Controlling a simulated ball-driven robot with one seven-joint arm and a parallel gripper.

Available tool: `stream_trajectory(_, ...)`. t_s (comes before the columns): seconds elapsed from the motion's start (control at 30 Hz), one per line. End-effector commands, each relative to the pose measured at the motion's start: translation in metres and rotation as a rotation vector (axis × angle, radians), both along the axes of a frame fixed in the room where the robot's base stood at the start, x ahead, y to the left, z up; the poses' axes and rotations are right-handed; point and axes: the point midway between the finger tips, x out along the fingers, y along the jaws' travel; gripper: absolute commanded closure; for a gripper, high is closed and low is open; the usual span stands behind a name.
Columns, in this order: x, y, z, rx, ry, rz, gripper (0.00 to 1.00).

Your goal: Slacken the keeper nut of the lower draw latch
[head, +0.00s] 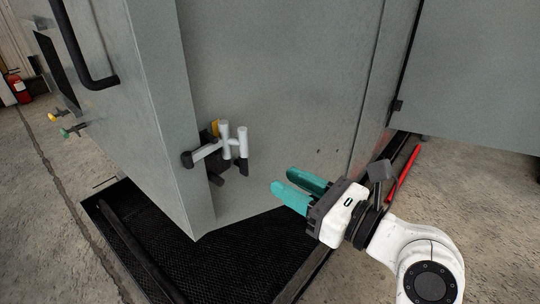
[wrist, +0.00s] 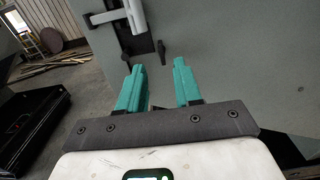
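The draw latch (head: 228,143) is on the grey cabinet near its lower corner, with pale bars, dark parts and a small yellow piece (head: 214,128) behind. A dark round end (head: 187,159) sits at its left. I cannot tell which part is the keeper nut. In the wrist view the latch's pale bar (wrist: 103,17) and dark bracket (wrist: 137,44) show at the top, beyond my fingertips. My gripper (head: 285,181) is to the right of the latch and lower, apart from it. In the wrist view its teal fingers (wrist: 158,67) are parted with nothing between them.
A black handle (head: 97,80) is higher on the cabinet's left face. A black mesh mat (head: 240,258) lies below the cabinet. A red bar (head: 403,173) lies behind my arm, and a grey panel (head: 475,80) stands at right. The space between gripper and latch looks clear.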

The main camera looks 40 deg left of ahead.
Motion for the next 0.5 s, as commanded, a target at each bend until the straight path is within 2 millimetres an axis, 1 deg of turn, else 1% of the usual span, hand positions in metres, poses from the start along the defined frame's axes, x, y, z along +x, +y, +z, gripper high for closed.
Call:
stream_trajectory(0.3, 0.003, 0.055, 0.0, -0.004, -0.001, 0.002, 0.66)
stream_trajectory(0.5, 0.006, 0.084, 0.0, -0.003, -0.003, 0.0, 0.66)
